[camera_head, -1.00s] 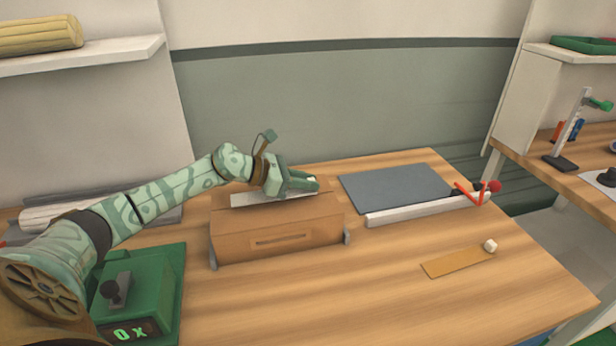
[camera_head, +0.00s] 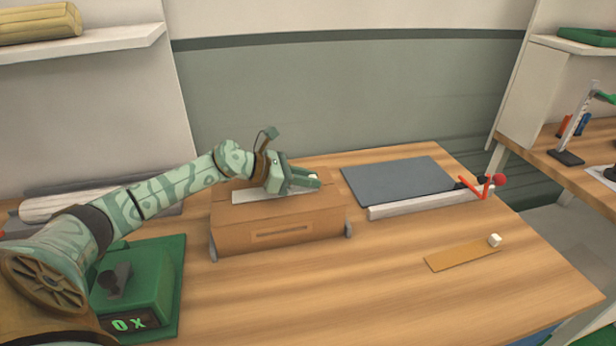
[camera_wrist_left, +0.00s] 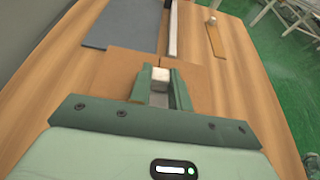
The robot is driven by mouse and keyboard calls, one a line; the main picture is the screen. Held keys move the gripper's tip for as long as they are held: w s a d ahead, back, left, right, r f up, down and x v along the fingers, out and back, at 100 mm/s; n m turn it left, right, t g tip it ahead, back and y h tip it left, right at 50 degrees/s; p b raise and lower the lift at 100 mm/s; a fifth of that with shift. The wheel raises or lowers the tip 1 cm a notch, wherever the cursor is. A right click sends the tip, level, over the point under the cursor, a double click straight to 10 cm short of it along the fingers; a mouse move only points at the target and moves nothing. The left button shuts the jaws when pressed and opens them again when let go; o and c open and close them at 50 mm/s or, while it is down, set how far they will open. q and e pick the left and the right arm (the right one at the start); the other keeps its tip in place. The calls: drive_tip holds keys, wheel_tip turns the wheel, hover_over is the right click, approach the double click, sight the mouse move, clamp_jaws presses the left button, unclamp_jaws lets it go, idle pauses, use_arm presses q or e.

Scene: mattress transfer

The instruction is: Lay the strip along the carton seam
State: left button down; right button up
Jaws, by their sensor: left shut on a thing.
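The brown carton (camera_head: 280,236) stands on the wooden table with its flat top facing up. A pale strip (camera_head: 250,196) is at the carton's top, running left to right; I cannot tell whether its whole length touches. My left gripper (camera_head: 312,180) is over the carton's top, toward its right end. In the left wrist view the gripper (camera_wrist_left: 160,80) is shut on a small white block (camera_wrist_left: 160,77), with pale strip surface showing between the fingers. My right gripper is not in view.
A grey mat (camera_head: 397,182) with a pale bar (camera_head: 420,206) and red lever (camera_head: 489,186) lies right of the carton. A tan strip (camera_head: 460,257) with a white cube (camera_head: 494,240) lies front right. A green device (camera_head: 135,285) stands front left. The front middle table is clear.

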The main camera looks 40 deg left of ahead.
use_arm(q)
drive_tip(key=c, duration=1.2)
unclamp_jaws()
drive_tip(key=shift+f, duration=0.1)
drive_tip(key=shift+c, duration=0.2)
drive_tip(key=shift+s+a+r, duration=0.2)
drive_tip(key=shift+s+a, duration=0.1)
drive_tip(key=shift+s, duration=0.05)
drive_tip(key=p+v, duration=0.5)
drive_tip(key=v, duration=0.9)
drive_tip(key=shift+r, duration=0.1)
drive_tip(key=shift+s+a+r+p, duration=0.1)
drive_tip(key=shift+s+a+p, duration=0.25)
drive_tip(key=shift+s, duration=0.2)
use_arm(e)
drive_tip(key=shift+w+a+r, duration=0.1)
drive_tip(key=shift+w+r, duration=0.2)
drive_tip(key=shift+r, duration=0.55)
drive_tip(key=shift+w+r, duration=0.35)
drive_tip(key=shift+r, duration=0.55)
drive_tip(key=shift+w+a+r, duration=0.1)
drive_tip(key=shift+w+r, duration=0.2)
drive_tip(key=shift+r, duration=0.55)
